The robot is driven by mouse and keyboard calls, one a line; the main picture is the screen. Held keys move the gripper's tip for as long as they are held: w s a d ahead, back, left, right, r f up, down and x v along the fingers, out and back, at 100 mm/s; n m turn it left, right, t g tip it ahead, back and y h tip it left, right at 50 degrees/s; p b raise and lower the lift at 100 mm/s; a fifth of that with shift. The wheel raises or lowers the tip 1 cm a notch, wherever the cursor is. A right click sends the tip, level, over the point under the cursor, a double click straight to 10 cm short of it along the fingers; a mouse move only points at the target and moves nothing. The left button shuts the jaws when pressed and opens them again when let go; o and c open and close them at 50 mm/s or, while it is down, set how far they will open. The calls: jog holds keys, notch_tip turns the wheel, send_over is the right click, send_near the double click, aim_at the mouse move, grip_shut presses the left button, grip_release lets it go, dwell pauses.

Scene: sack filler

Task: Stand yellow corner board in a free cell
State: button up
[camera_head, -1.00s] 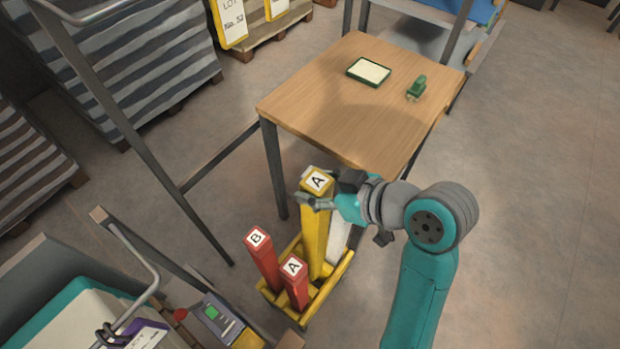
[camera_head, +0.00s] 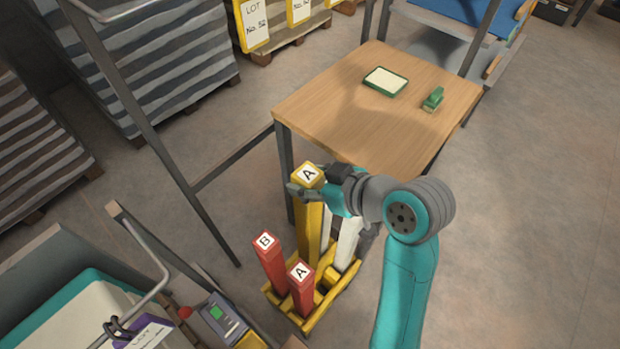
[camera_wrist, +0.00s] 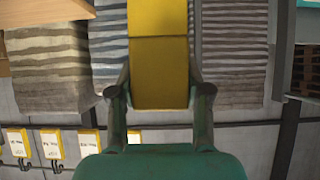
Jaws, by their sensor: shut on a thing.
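The yellow corner board (camera_head: 310,225) is long and upright, with a white "A" label on its top. My gripper (camera_head: 305,194) is shut on it just below the top; in the wrist view the board (camera_wrist: 160,72) fills the space between the fingers (camera_wrist: 160,95). The yellow rack (camera_head: 318,316) stands on the floor below. It holds a red board "B" (camera_head: 270,268), a red board "A" (camera_head: 302,288) and a white board (camera_head: 348,240). The held board's lower end is behind the red boards, so I cannot tell whether it is inside a cell.
A wooden table (camera_head: 360,120) with a green-framed pad (camera_head: 386,81) and a green stapler (camera_head: 433,99) stands behind the rack. A grey metal frame (camera_head: 165,155) and a control panel (camera_head: 218,318) are at the left. The floor at right is clear.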

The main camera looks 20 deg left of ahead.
jog(key=shift+w+a+f, duration=0.1)
jog(key=shift+w+a, duration=0.1)
jog(key=shift+a, duration=0.35)
jog(key=shift+w+a+f, duration=0.15)
jog(key=shift+w+a, duration=0.05)
jog(key=shift+a, duration=0.4)
jog(key=shift+w+a+f, duration=0.1)
jog(key=shift+w+a, duration=0.1)
jog(key=shift+a, duration=0.35)
jog(key=shift+f, duration=0.2)
jog(key=shift+f, duration=1.7)
jog(key=shift+f, duration=1.6)
